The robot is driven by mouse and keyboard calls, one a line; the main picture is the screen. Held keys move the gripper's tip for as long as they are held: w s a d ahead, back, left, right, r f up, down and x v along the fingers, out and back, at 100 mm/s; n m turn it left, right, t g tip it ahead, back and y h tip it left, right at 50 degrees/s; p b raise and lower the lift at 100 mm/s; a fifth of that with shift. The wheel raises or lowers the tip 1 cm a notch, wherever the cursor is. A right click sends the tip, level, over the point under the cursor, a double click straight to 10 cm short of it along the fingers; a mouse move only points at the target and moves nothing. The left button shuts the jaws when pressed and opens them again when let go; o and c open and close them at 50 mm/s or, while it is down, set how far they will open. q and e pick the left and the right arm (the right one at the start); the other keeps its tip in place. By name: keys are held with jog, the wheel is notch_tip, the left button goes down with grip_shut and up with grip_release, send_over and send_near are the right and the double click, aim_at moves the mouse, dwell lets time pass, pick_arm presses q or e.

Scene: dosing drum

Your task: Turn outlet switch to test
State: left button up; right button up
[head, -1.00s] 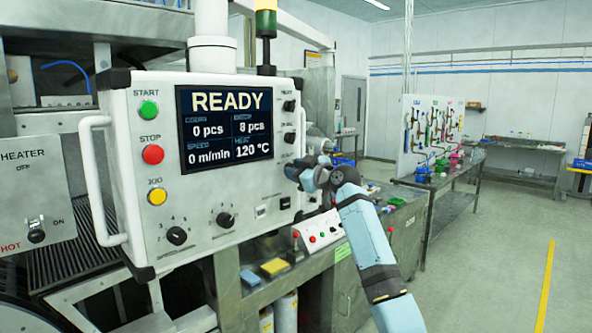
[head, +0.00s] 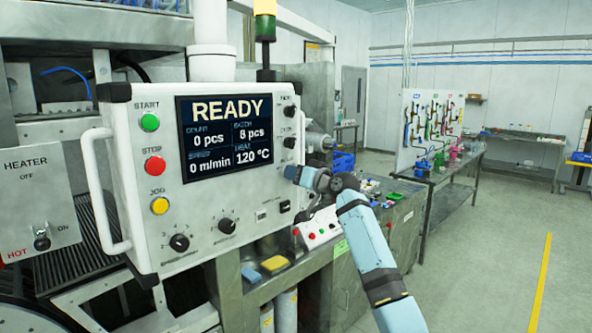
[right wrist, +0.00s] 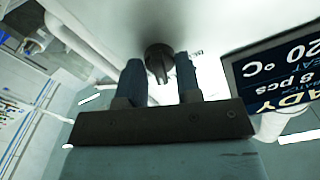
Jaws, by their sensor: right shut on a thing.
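The white control panel (head: 232,190) fills the left half of the head view, its screen reading READY. Two dark rotary switches, the top one (head: 289,112) and the middle one (head: 290,142), sit in its right-hand column. My right gripper (head: 290,173) is at the panel's right edge below them and hides what lies there. In the right wrist view, a round dark switch (right wrist: 160,60) with a raised grip bar sits between the two fingers of my right gripper (right wrist: 161,72), which is shut on it. The switch labels are too small to read. My left gripper is not in view.
A white handle (head: 101,190) stands out at the panel's left side. Start, stop and jog buttons and two lower knobs share the panel face. A workbench (head: 345,235) lies below my right arm. Open floor is at the right.

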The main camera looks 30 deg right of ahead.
jog(key=shift+m+p, duration=0.4)
jog(key=shift+m, duration=0.4)
jog(key=o, duration=0.9)
jog(key=b+v, duration=0.3)
jog(key=v, duration=1)
jog(key=shift+s+d+b, duration=0.15)
jog(key=shift+s+b, duration=0.2)
